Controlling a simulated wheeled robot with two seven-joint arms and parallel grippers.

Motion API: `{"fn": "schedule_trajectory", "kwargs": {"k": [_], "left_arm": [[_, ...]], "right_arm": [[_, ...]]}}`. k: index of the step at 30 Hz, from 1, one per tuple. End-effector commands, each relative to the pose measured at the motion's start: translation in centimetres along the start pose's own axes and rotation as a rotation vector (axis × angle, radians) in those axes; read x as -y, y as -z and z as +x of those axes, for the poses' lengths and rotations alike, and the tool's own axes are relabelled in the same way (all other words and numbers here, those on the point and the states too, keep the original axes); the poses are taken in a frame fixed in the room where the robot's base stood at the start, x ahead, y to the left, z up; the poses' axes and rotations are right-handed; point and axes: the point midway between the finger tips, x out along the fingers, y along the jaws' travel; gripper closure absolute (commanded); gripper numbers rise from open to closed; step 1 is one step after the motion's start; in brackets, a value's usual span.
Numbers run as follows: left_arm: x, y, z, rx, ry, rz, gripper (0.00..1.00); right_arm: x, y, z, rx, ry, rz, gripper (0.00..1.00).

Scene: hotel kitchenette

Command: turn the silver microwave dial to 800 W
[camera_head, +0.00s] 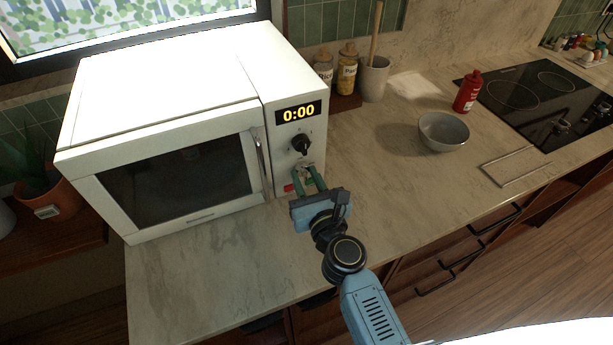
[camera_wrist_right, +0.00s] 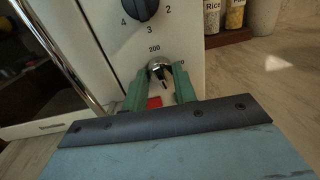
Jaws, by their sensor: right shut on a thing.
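The white microwave (camera_head: 180,110) stands on the counter with its door shut. Its display (camera_head: 298,112) reads 0:00. The silver dial (camera_wrist_right: 159,68) sits low on the control panel, below a larger black dial (camera_head: 301,144). My right gripper (camera_head: 304,171) is at the panel, with its green fingers shut on the silver dial, one on each side; the grip also shows in the right wrist view (camera_wrist_right: 160,78). A "200" mark is readable above the dial, and another mark is partly hidden at its right. I cannot tell the dial's setting. My left gripper is out of view.
A red button (camera_wrist_right: 154,102) lies just below the silver dial. The metal door handle (camera_head: 262,165) is close at the left. Jars (camera_head: 347,70) and a utensil pot (camera_head: 374,80) stand right of the microwave. A grey bowl (camera_head: 443,131) is farther right; the counter front is clear.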

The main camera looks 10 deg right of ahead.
Motion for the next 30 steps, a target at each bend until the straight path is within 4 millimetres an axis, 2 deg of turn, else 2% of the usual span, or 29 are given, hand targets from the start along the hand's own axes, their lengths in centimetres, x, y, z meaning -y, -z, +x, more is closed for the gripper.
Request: {"fn": "schedule_trajectory", "kwargs": {"k": [12, 28, 29, 30], "left_arm": [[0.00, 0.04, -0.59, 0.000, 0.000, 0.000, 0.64], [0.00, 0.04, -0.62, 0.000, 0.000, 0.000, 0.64], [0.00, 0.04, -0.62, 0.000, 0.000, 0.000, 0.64], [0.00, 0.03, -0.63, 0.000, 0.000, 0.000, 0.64]], "right_arm": [[0.02, -0.13, 0.04, -0.011, 0.004, 0.183, 0.95], [0.03, -0.09, 0.04, -0.012, 0.003, 0.206, 0.95], [0.03, -0.09, 0.04, -0.012, 0.003, 0.206, 0.71], [0.03, -0.09, 0.03, -0.012, 0.003, 0.206, 0.66]]}}
